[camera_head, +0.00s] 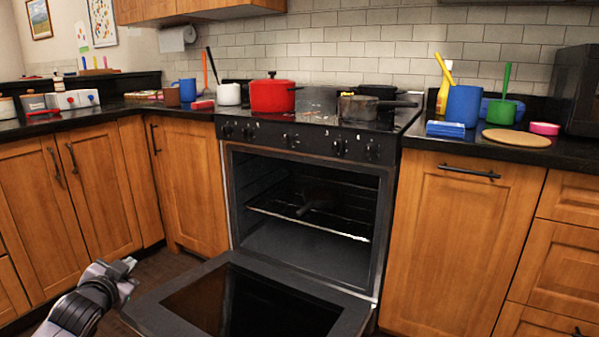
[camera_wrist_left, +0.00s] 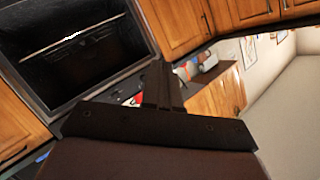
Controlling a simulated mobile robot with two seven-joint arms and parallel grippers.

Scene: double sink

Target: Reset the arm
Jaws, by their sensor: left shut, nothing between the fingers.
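My left gripper (camera_head: 124,277) shows at the lower left of the head view, just left of the lowered oven door (camera_head: 160,308). It is shut and empty, and apart from the door and the cabinets. In the left wrist view the dark closed fingers (camera_wrist_left: 160,88) show at the centre, with the oven opening (camera_wrist_left: 85,55) at the upper left. My right gripper is in neither view.
A red pot (camera_head: 272,95) and a grey pan (camera_head: 358,107) sit on the stovetop. A blue cup (camera_head: 463,106) and a cutting board (camera_head: 516,138) are on the right counter.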

